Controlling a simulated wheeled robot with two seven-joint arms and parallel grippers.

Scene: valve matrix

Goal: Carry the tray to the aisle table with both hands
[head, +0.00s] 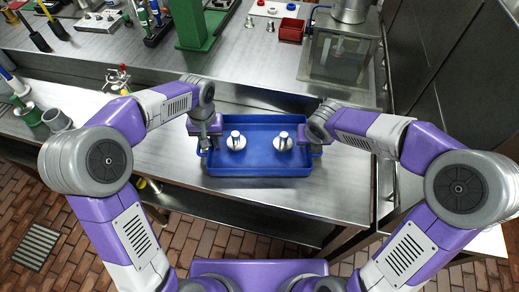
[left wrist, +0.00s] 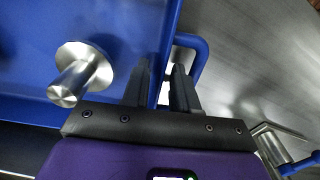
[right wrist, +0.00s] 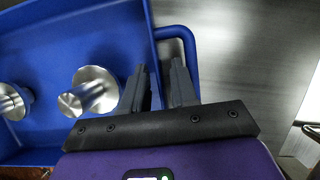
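The blue tray (head: 258,168) rests on a steel table (head: 345,190). Two metal pieces stand in it, a left one (head: 236,142) and a right one (head: 282,142). My left gripper (head: 204,143) is at the tray's left end; in the left wrist view its fingers (left wrist: 163,85) are apart, on either side of the tray's end wall near a blue loop handle (left wrist: 203,48). My right gripper (head: 316,142) is at the right end, its fingers (right wrist: 161,85) likewise apart near the right handle (right wrist: 190,45). Whether the fingers touch the tray is unclear.
Behind is a counter with a red bin (head: 291,30), a glass-sided tank (head: 340,58) and a green stand (head: 196,25). Green and grey cylinders (head: 56,119) stand at left.

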